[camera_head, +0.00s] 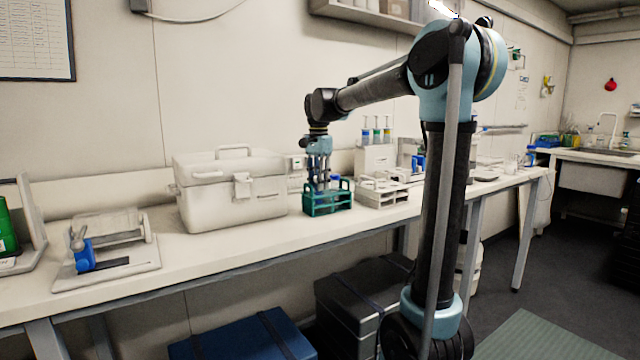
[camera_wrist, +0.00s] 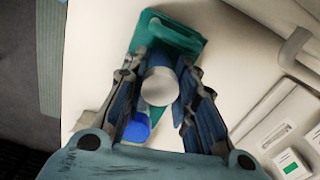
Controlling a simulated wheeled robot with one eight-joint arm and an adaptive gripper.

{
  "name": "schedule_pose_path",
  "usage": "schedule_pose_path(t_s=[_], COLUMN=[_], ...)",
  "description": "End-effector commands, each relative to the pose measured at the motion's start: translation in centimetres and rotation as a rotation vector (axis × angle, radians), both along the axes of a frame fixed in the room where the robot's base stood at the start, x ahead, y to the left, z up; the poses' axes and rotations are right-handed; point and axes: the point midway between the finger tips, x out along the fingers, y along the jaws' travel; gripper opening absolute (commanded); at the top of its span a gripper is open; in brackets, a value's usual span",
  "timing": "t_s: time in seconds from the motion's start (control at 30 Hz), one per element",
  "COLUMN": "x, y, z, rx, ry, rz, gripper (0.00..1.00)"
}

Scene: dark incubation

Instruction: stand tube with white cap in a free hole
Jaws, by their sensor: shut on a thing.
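My gripper (camera_head: 319,172) is over the green rack (camera_head: 328,203), pointing down, on the bench. In the wrist view my gripper (camera_wrist: 162,78) is shut on the tube with the white cap (camera_wrist: 159,87). The cap sits between the two fingers. The green rack (camera_wrist: 170,35) shows beneath it. A blue-capped tube (camera_wrist: 138,128) stands in the rack beside the held tube. The fingers and the cap hide most of the holes and the tube's lower end, so I cannot tell whether it is in a hole.
A large white case (camera_head: 228,192) stands close to the left of the green rack. A white rack (camera_head: 382,192) stands close to its right. A white stand with several pipettes (camera_head: 375,157) is behind. Bare bench lies in front of the case.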

Motion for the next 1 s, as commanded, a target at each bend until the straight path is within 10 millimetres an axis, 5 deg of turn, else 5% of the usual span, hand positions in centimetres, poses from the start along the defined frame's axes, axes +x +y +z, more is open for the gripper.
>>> schedule_pose_path(t_s=[0.03, 0.07, 0.13, 0.57, 1.0], x=[0.0, 0.0, 0.0, 0.0, 0.0], y=[0.0, 0.0, 0.0, -0.1, -0.1], z=[-0.1, -0.1, -0.1, 0.4, 7.6], rx=[0.000, 0.000, 0.000, 0.000, 0.000], ry=[0.000, 0.000, 0.000, 0.000, 0.000], rz=[0.000, 0.000, -0.001, -0.002, -0.002], gripper=[0.00, 0.30, 0.46, 0.46, 0.46])
